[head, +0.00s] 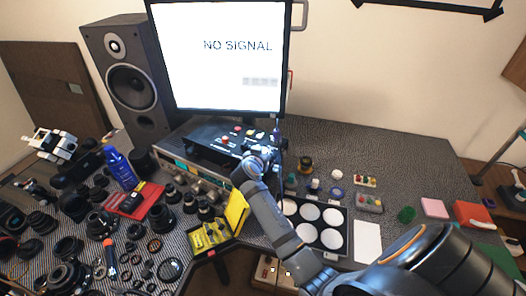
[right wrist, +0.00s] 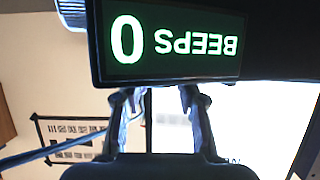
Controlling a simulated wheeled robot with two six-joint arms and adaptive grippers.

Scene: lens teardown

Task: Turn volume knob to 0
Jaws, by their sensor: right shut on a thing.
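My right gripper (head: 262,152) reaches over the black control box (head: 212,136) below the monitor. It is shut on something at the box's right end. What it holds is hidden in the head view by the gripper itself, and I cannot make out the volume knob. In the right wrist view, the gripper's fingers (right wrist: 158,102) stand apart, with their tips against the lower edge of a dark display (right wrist: 170,68). The display reads "BEEPS 0" upside down in green-white characters. My left gripper is not in view.
The monitor (head: 222,80) behind shows "NO SIGNAL". A speaker (head: 125,80) stands to its left. Lens parts crowd the left of the table, with a blue bottle (head: 119,168) among them.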

